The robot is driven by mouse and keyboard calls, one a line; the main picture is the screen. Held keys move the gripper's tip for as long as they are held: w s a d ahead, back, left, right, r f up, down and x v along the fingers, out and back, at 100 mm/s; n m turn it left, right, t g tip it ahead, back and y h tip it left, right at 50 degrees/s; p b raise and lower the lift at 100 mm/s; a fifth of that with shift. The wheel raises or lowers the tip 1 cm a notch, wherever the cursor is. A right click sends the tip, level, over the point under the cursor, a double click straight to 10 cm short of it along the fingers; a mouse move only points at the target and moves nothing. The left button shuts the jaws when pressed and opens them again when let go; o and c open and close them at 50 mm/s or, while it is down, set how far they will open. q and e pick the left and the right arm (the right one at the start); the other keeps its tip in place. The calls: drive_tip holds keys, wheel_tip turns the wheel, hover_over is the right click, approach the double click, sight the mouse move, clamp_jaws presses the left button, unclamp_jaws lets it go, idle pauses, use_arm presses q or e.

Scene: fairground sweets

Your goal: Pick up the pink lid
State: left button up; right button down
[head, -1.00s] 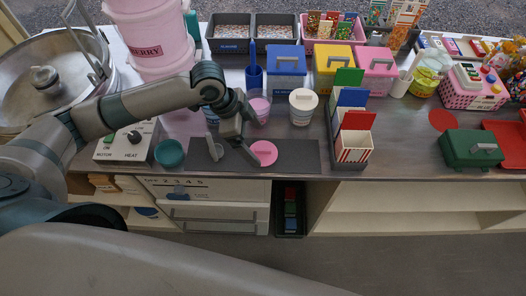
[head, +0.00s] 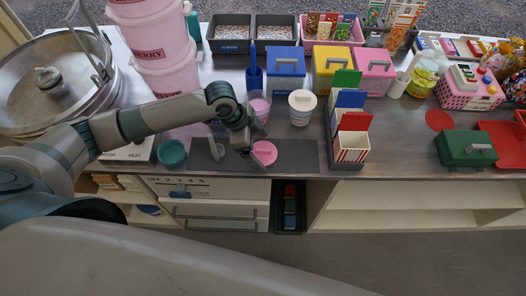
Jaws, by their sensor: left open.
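The round pink lid (head: 265,153) lies flat on the dark grey mat (head: 298,154) near the front edge of the counter. My left gripper (head: 252,157) is open and points down at the lid's left side. Its fingers overlap the lid's left edge in the head view, and I cannot tell whether they touch it. My right gripper does not show.
A pink cup (head: 260,108) and a white lidded cup (head: 301,107) stand behind the lid. A teal bowl (head: 172,153) is to the left. A holder with striped boxes (head: 352,146) stands to the right. The mat's right part is clear.

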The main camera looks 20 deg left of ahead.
sight(268, 149)
use_arm(q)
drive_tip(key=c, duration=1.1)
drive_tip(key=shift+r, duration=0.15)
drive_tip(key=shift+w+r+b, duration=0.1)
drive_tip(key=shift+r+b, duration=0.35)
drive_tip(key=shift+r, duration=0.15)
wheel_tip(268, 149, up, 2)
drive_tip(key=shift+r+b, duration=0.25)
drive_tip(key=shift+b, duration=0.4)
drive_tip(key=s+d+r+b, duration=0.2)
drive_tip(key=d+r, duration=0.5)
drive_tip(key=d, duration=0.4)
drive_tip(key=shift+s+d+b, duration=0.2)
drive_tip(key=shift+s+b, duration=0.2)
drive_tip(key=shift+b, duration=0.15)
